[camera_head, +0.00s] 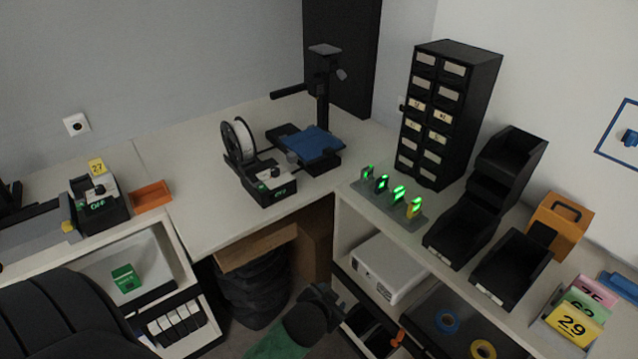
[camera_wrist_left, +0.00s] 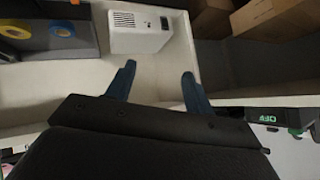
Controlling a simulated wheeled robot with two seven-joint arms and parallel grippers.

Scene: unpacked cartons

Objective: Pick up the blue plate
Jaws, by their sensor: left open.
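The blue plate (camera_head: 315,145) lies flat on the bed of a black 3D printer (camera_head: 322,95) on the corner worktop in the head view. Nothing touches it from above. It does not show in the left wrist view. My left gripper (camera_wrist_left: 156,82) is open and empty in the left wrist view, its two fingers apart over a pale shelf area. It is away from the plate. A large dark part of my arm fills the bottom left of the head view. I do not make out my right gripper.
A white spool (camera_head: 243,138) stands at the printer's left. Green-lit small parts (camera_head: 398,193), a black drawer tower (camera_head: 447,115) and black bins (camera_head: 510,265) stand to the right. An orange tray (camera_head: 151,195) lies left.

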